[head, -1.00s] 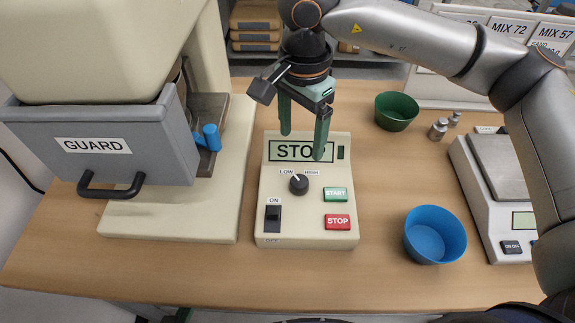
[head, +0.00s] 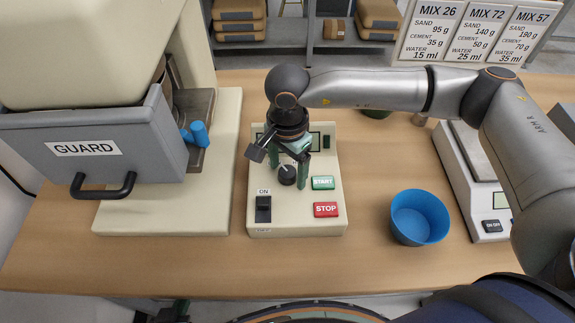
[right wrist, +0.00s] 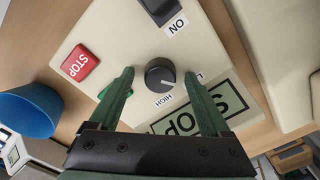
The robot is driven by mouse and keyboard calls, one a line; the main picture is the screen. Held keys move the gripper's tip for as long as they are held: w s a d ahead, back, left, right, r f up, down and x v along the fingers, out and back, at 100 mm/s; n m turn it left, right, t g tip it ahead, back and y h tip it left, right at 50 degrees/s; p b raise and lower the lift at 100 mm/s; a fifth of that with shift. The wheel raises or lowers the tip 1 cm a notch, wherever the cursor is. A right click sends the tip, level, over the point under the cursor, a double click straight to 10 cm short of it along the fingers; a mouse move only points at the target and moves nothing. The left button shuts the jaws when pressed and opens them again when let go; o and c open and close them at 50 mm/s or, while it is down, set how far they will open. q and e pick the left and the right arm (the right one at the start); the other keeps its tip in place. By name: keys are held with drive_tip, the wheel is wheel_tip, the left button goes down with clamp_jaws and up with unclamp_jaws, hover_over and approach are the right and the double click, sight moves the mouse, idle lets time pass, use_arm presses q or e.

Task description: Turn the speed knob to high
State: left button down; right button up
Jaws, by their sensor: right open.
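The speed knob (head: 287,175) is a round dark dial with a white pointer on the cream control panel (head: 258,212). In the right wrist view the knob (right wrist: 160,75) sits between my fingers, with a gap on each side. Its pointer lies between the "HIGH" label and the partly covered "L..." label; its exact setting is hard to tell. My right gripper (head: 288,170) is open and comes down from above over the panel, and its fingers (right wrist: 159,78) straddle the knob. The display (right wrist: 200,105) reads STOP.
A green START button (head: 323,183), red STOP button (head: 326,209) and black ON switch (head: 263,208) flank the knob. A guarded machine (head: 90,150) stands left. A blue bowl (head: 420,217) and a scale (head: 470,180) stand right. The front table strip is clear.

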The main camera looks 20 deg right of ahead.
clamp_jaws()
idle(0.6)
